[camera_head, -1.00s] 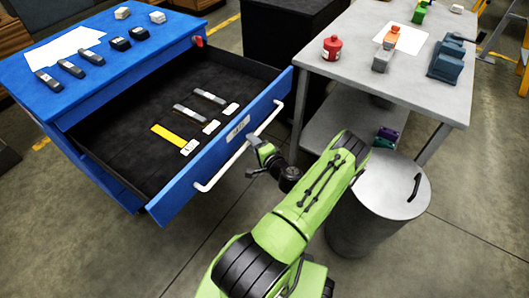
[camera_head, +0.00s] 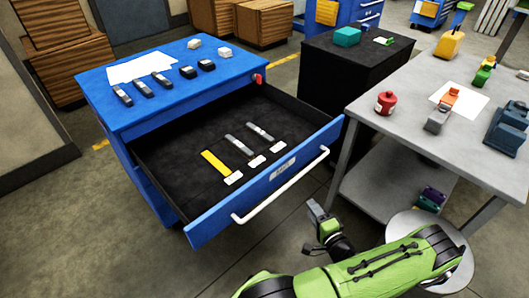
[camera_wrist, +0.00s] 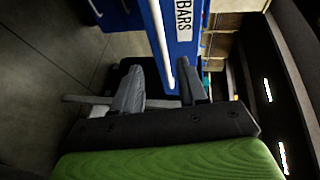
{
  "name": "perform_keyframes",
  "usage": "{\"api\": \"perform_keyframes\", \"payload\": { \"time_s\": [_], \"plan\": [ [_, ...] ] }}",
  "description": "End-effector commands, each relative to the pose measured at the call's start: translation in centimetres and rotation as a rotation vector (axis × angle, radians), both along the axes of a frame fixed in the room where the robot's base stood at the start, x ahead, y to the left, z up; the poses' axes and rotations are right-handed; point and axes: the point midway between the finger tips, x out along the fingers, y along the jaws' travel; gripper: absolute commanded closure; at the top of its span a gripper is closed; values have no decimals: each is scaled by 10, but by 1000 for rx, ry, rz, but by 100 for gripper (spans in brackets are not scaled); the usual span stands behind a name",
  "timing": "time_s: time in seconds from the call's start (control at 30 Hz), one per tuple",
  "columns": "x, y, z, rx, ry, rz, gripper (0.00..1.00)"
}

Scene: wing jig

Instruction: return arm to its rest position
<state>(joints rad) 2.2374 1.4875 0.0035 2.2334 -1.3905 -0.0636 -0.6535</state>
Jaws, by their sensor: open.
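My gripper (camera_head: 316,215) is at the end of my green arm, low in front of the open drawer, to the right of its handle in the head view. In the wrist view my gripper (camera_wrist: 160,85) shows two grey fingers spread apart with nothing between them. The blue drawer front (camera_wrist: 178,25) with its white handle and a label reading "BARS" lies beyond the fingers. I cannot tell the exact gap between fingers and handle.
The blue cabinet's drawer (camera_head: 200,228) stands open, holding a yellow bar (camera_head: 216,163) and grey bars. The grey table (camera_head: 380,130) stands right, with a red canister (camera_head: 385,103) on it.

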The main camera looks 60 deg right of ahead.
Motion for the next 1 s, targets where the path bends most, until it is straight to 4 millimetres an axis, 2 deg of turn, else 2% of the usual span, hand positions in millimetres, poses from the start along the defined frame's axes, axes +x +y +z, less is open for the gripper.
{"api": "perform_keyframes", "payload": {
  "time_s": [0.3, 0.37, 0.47, 0.5, 0.6, 0.7, 0.83, 1.0],
  "plan": [
    [3, 0, 2, -3, 5, 15, 58],
    [16, 2, 12, -17, 29, 82, 58],
    [62, 18, 46, -58, 121, 327, 58],
    [85, 30, 62, -78, 175, 455, 58],
    [133, 69, 99, -129, 321, 758, 58],
    [166, 113, 134, -192, 481, 1018, 58],
    [190, 172, 182, -304, 702, 1280, 58],
    [193, 244, 249, -509, 974, 1477, 58]
  ]
}}
